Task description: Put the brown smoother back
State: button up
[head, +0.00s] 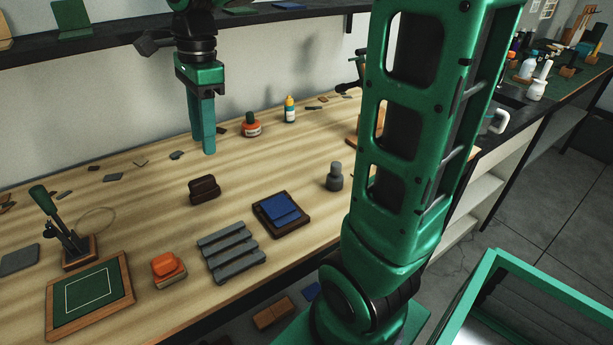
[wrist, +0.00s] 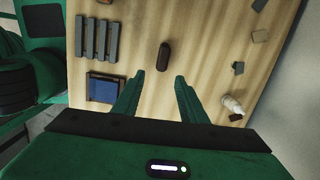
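The brown smoother (head: 204,190) is a small dark brown block with a rounded grip, resting on the wooden bench. It also shows in the wrist view (wrist: 163,56), lying lengthwise just beyond my fingertips. My gripper (head: 208,150) hangs above the bench, a little behind the smoother in the head view. In the wrist view my gripper (wrist: 160,76) has its two green fingers apart with nothing between them. A grey slatted rack (head: 229,252) lies nearer the front edge and holds nothing visible; it also shows in the wrist view (wrist: 97,39).
A blue pad on a dark brown base (head: 282,213) sits right of the rack. An orange-topped block (head: 168,268), a framed green mat (head: 90,298) and a tool stand (head: 77,250) stand left. A grey knobbed weight (head: 334,176) and bottles (head: 251,126) stand farther right and back.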

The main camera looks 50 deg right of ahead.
jog(key=s+d+f+n, duration=0.3)
jog(key=s+d+n, duration=0.1)
jog(key=s, duration=0.3)
jog(key=s+d+f+n, duration=0.3)
jog(key=s+d+n, duration=0.1)
jog(key=s, duration=0.4)
jog(key=s+d+f+n+h, duration=0.1)
jog(key=s+d+f+n, duration=0.2)
jog(key=s+d, duration=0.3)
jog(key=shift+s+d+f+n, duration=0.15)
jog(key=shift+s+n, duration=0.2)
jog(key=shift+n, duration=0.05)
jog(key=shift+s+d+f+n, duration=0.1)
jog(key=shift+s+f+n, duration=0.05)
jog(key=shift+s+n, duration=0.25)
jog(key=shift+s+f+n+g, duration=0.2)
jog(key=shift+s+n+g, duration=0.1)
jog(key=shift+s, duration=0.1)
